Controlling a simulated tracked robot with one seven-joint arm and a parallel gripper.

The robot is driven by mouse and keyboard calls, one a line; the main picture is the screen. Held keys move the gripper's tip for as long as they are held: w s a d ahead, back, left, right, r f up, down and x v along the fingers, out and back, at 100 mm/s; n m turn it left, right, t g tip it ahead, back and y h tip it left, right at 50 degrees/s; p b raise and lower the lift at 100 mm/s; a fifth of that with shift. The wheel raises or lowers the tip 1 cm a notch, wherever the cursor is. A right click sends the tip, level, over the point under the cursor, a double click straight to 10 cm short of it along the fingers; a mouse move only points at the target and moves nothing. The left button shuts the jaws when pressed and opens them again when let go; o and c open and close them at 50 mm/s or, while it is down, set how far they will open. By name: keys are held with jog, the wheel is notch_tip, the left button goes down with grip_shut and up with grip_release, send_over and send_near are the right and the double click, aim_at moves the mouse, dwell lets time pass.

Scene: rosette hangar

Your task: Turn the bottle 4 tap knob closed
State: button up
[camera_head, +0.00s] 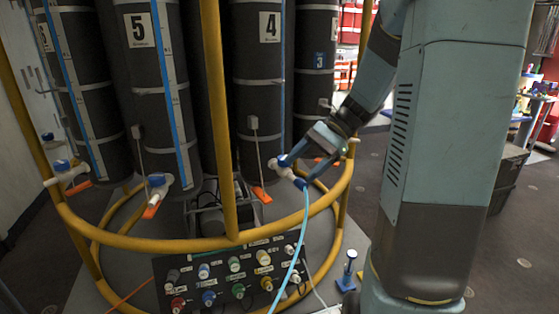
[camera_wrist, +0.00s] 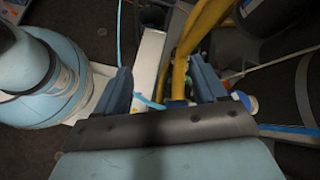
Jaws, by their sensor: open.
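Bottle 4 (camera_head: 262,70) is a dark upright cylinder with a white "4" label, behind the yellow rail in the head view. Its white tap with a blue knob (camera_head: 284,160) is low in front of it. My gripper (camera_head: 297,170) is right at this tap from the right, partly overlapping it. In the wrist view my gripper (camera_wrist: 160,66) is open, its two blue fingers wide apart with nothing gripped. A blue-and-white knob (camera_wrist: 247,102) shows just outside the right finger. Whether a finger touches the tap cannot be told.
A yellow tubular frame (camera_head: 225,130) stands around the bottles; its ring passes close to my gripper. Bottle 5 (camera_head: 142,80) and its blue-topped tap (camera_head: 157,181) are to the left. A light-blue hose (camera_head: 304,222) hangs down over a panel of colored knobs (camera_head: 205,290).

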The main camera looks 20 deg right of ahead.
jog(key=w+d+f+m+t+y, duration=0.5)
jog(key=w+d+m+y, duration=0.3)
jog(key=d, duration=0.4)
jog(key=shift+h, duration=0.3)
jog(key=x, duration=0.4)
jog(key=w+x, duration=0.1)
jog(key=x, duration=0.8)
jog(key=shift+w+a, duration=0.1)
jog(key=shift+w, duration=0.25)
jog(key=shift+c, duration=0.3)
jog(key=c, duration=0.9)
